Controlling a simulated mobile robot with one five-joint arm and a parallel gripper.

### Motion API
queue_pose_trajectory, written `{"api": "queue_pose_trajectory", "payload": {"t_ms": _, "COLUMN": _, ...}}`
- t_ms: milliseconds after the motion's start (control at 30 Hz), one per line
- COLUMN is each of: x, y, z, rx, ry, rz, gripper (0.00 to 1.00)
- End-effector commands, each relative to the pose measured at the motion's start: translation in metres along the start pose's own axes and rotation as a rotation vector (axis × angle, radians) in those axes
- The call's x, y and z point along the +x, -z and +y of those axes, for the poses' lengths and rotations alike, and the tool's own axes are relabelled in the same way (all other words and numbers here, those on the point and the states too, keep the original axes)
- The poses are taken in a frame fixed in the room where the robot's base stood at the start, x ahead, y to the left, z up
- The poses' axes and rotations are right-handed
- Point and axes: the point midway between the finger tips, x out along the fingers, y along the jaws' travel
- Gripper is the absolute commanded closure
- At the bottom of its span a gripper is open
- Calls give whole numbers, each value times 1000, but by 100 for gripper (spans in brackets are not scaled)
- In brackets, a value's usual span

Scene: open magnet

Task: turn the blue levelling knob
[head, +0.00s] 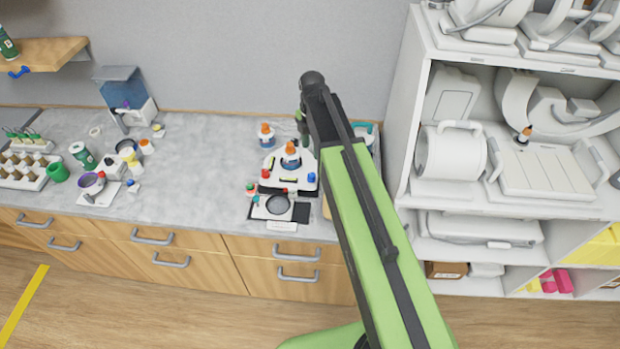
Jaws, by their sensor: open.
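Near the middle of the counter stands a small white apparatus (305,181) with an orange-capped blue part (291,158) on top and small red and orange pieces around it. A white plate with a dark round disc (278,205) lies in front of it, with small coloured knobs at its left edge. I cannot tell which small blue piece is the levelling knob. My green and black arm crosses the right of the apparatus and hides part of that counter area. I cannot make out my gripper or its fingertips.
The grey counter (205,190) is clear left of the apparatus. Tube racks, a green bottle (83,154) and a blue-topped dispenser (126,90) stand at the left. A wall shelf (45,52) is upper left. A white shelf unit (408,120) with large white equipment stands right.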

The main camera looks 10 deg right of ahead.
Motion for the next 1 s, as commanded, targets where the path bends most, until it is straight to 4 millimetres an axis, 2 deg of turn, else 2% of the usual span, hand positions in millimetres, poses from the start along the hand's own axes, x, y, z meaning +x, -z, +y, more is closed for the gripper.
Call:
{"api": "queue_pose_trajectory", "payload": {"t_ms": 33, "x": 22, "y": 0, "z": 0, "rx": 0, "ry": 0, "rz": 0, "gripper": 52}}
{"api": "queue_pose_trajectory", "payload": {"t_ms": 533, "x": 121, "y": 1, "z": 0, "rx": -1, "ry": 0, "rz": 0, "gripper": 52}}
{"api": "queue_pose_trajectory", "payload": {"t_ms": 700, "x": 135, "y": 2, "z": 1, "rx": -2, "ry": 0, "rz": 0, "gripper": 52}}
{"api": "queue_pose_trajectory", "payload": {"t_ms": 967, "x": 133, "y": 2, "z": 1, "rx": -2, "ry": 0, "rz": 0, "gripper": 52}}
{"api": "queue_pose_trajectory", "payload": {"t_ms": 1000, "x": 133, "y": 2, "z": 1, "rx": -2, "ry": 0, "rz": 0, "gripper": 56}}
